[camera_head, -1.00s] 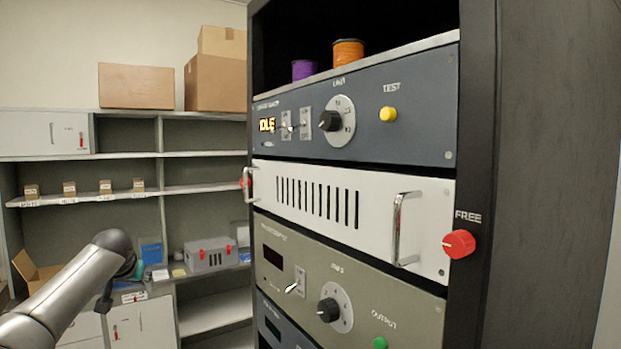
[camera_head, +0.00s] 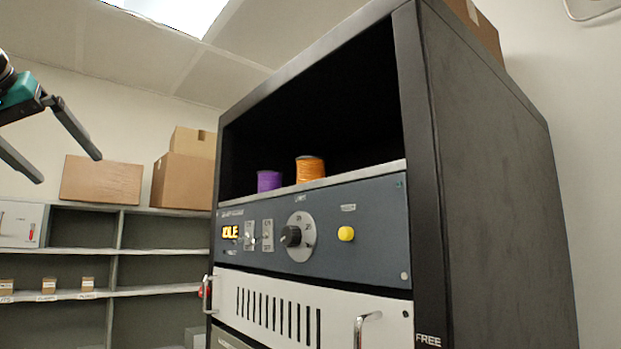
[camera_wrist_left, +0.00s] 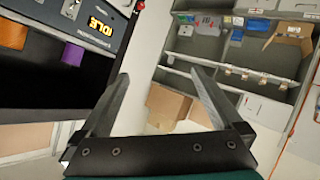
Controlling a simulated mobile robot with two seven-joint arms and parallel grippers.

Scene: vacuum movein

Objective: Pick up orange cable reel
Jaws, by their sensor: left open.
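The orange cable reel (camera_head: 310,170) stands upright on top of the blue-grey panel unit, inside the open top bay of the black rack. A purple reel (camera_head: 269,181) stands just left of it. My left gripper (camera_head: 70,168) is open and empty at the upper left of the head view, well left of the rack and apart from both reels. In the left wrist view, the open fingers (camera_wrist_left: 158,88) have nothing between them. The orange reel (camera_wrist_left: 12,34) and purple reel (camera_wrist_left: 72,54) show at the left there, upside down. My right gripper is not in view.
The black rack (camera_head: 490,180) has a side wall right of the reels and a roof above them. Cardboard boxes (camera_head: 183,180) sit on grey shelving (camera_head: 150,232) at left.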

